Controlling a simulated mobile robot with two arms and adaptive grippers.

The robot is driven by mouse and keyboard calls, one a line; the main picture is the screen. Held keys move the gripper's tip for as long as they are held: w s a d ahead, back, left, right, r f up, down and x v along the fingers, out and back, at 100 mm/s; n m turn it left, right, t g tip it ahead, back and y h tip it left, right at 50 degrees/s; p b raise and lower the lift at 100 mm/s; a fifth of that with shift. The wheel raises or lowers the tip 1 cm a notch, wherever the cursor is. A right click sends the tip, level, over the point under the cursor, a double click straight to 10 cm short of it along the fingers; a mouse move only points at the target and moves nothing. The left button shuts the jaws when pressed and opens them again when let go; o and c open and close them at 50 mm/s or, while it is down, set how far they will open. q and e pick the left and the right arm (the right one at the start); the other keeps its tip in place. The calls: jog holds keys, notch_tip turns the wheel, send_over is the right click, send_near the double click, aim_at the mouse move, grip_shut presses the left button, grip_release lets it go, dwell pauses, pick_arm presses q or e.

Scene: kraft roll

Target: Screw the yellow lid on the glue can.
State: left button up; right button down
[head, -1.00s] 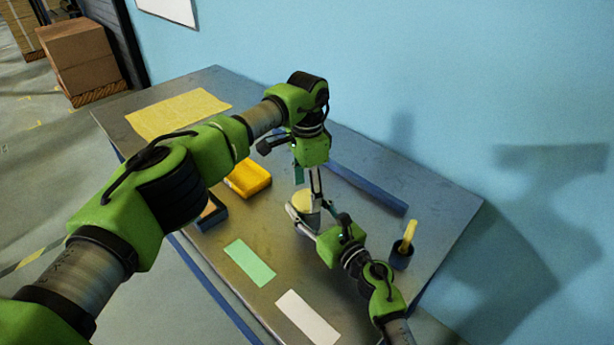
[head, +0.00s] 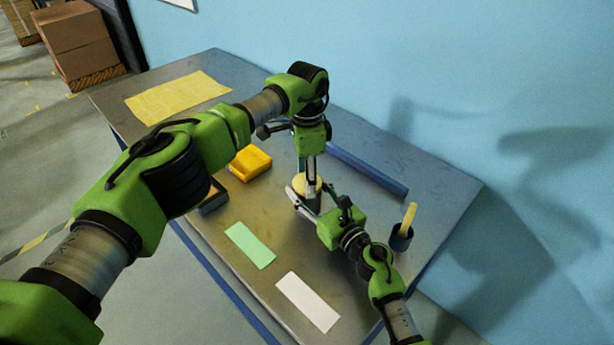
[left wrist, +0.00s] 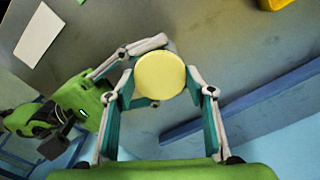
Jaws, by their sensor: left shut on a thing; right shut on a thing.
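The yellow lid (left wrist: 160,75) is a pale round disc between the fingertips of my left gripper (left wrist: 159,86) in the left wrist view. In the head view my left gripper (head: 310,178) points straight down from above and is shut on the lid (head: 313,186). The glue can (head: 310,203) is directly under the lid, upright and largely hidden by fingers. My right gripper (head: 306,204) reaches in low from the right and is shut around the can's side. The lid is at the can's top; I cannot tell whether any gap or thread shows between them.
A yellow bin (head: 250,163) stands left of the can. A green card (head: 250,245) and a white card (head: 307,301) lie near the front edge. A dark cup (head: 400,238) with a yellow stick stands right. A blue bar (head: 366,172) lies behind.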

pick_arm(q)
jog(key=shift+m, duration=0.7)
pick_arm(e)
jog(key=shift+a, duration=0.1)
pick_arm(q)
jog(key=o, duration=1.2)
jog(key=shift+r, duration=2.25)
jog(key=shift+c, duration=0.2)
